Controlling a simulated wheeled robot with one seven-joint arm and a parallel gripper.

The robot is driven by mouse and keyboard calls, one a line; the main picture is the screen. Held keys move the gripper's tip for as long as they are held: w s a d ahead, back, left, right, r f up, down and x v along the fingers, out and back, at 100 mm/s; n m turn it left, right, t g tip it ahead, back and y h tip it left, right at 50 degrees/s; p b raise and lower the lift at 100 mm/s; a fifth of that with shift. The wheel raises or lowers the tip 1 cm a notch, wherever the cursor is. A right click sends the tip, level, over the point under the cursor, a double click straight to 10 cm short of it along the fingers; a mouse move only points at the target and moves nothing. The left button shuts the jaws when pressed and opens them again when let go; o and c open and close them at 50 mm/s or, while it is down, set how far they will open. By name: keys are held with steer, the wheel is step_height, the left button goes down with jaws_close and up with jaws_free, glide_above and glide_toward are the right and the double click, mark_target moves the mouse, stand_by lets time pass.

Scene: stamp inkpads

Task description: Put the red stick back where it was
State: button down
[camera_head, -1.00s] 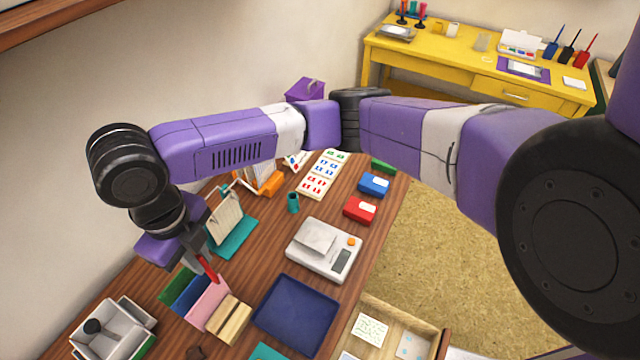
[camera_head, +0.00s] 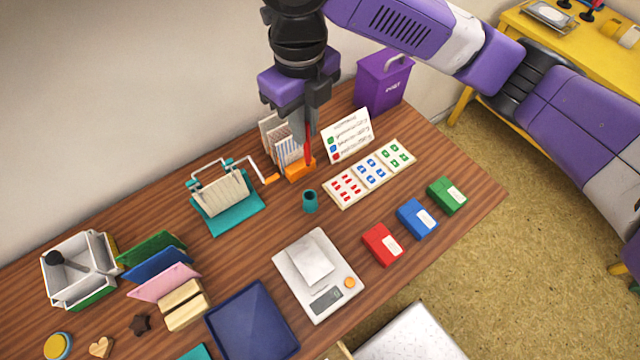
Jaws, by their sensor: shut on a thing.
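The red stick (camera_head: 308,147) is upright, held at its upper part between the fingers of my gripper (camera_head: 306,130). My gripper points down and is shut on the stick. In the picture, the stick's lower end overlaps the orange-based holder (camera_head: 300,172) with striped papers. I cannot tell whether it touches that holder or hangs in front of it. A small teal cup (camera_head: 310,202) stands just below the gripper in the picture, apart from the stick.
A teal-based device with a crank (camera_head: 222,196) is to the left. Red (camera_head: 382,245), blue (camera_head: 417,219) and green (camera_head: 446,195) inkpads line the right edge. A scale (camera_head: 292,276) stands in front.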

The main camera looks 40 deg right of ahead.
mark_target(305, 148)
step_height(305, 148, down, 18)
stand_by(0.5)
steer(key=shift+a+f, duration=0.1)
steer(key=c, duration=1.5)
jaws_free()
step_height(305, 148, up, 12)
steer(key=shift+r+b, duration=0.15)
steer(key=shift+b, duration=0.2)
